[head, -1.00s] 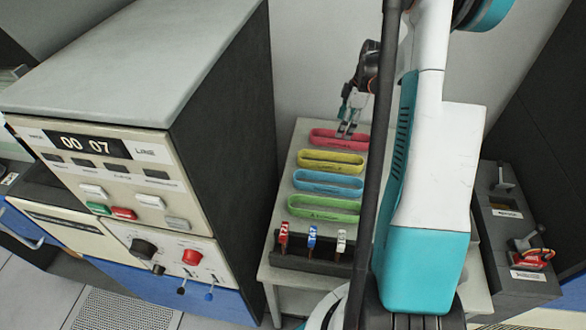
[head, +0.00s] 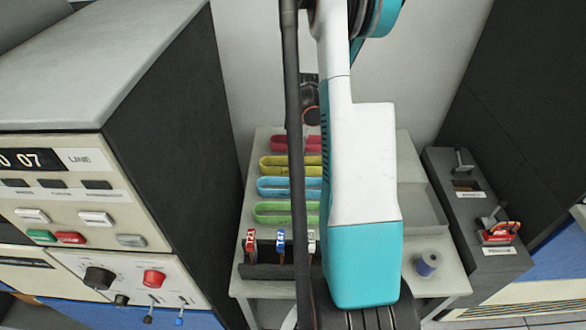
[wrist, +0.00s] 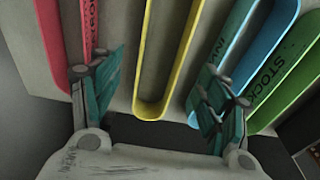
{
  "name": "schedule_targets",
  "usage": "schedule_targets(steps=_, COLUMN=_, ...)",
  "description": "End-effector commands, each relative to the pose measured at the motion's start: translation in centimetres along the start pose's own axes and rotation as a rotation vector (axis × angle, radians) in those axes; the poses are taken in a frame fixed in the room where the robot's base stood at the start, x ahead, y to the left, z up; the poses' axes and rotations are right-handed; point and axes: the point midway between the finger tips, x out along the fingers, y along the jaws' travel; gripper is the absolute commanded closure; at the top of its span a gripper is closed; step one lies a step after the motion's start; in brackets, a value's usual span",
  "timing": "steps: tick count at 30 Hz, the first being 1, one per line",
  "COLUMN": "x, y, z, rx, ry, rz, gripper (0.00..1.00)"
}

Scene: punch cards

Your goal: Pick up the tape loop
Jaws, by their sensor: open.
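Several flat tape loops lie in a row on a small grey table: pink (head: 283,148), yellow (head: 277,173), blue (head: 275,193) and green (head: 274,218). My arm hides their right ends in the head view. In the wrist view my gripper (wrist: 155,70) is open and empty. The rounded end of the yellow loop (wrist: 149,113) shows between its two fingers. The left finger overlaps the pink loop (wrist: 52,42), and the right finger overlaps the printed blue loop (wrist: 276,42). The green loop (wrist: 285,101) is at the right. I cannot tell whether the fingers touch any loop.
A rack (head: 268,271) with small numbered tags stands at the table's (head: 257,141) front edge. A spool (head: 427,264) sits at the front right. A tall console (head: 170,110) stands left, and a dark unit with levers (head: 468,215) stands right. A wall is behind.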

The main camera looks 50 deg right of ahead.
Motion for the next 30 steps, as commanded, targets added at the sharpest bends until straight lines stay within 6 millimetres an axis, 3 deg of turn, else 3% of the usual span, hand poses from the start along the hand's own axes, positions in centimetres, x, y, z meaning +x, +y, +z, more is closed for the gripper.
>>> schedule_targets(steps=5, x=1.2, y=0.0, z=0.0, rx=-0.001, ry=0.000, rz=0.000, gripper=0.30)
schedule_targets(steps=13, x=5.0, y=0.0, z=0.0, rx=-0.001, ry=0.000, rz=0.000, gripper=0.30)
schedule_targets(steps=21, x=5.3, y=0.0, z=-0.1, rx=-0.001, ry=0.000, rz=0.000, gripper=0.30)
schedule_targets(steps=27, x=5.2, y=0.0, z=-0.1, rx=-0.001, ry=0.000, rz=0.000, gripper=0.71)
schedule_targets(steps=30, x=5.2, y=0.0, z=-0.1, rx=-0.001, ry=0.000, rz=0.000, gripper=0.71)
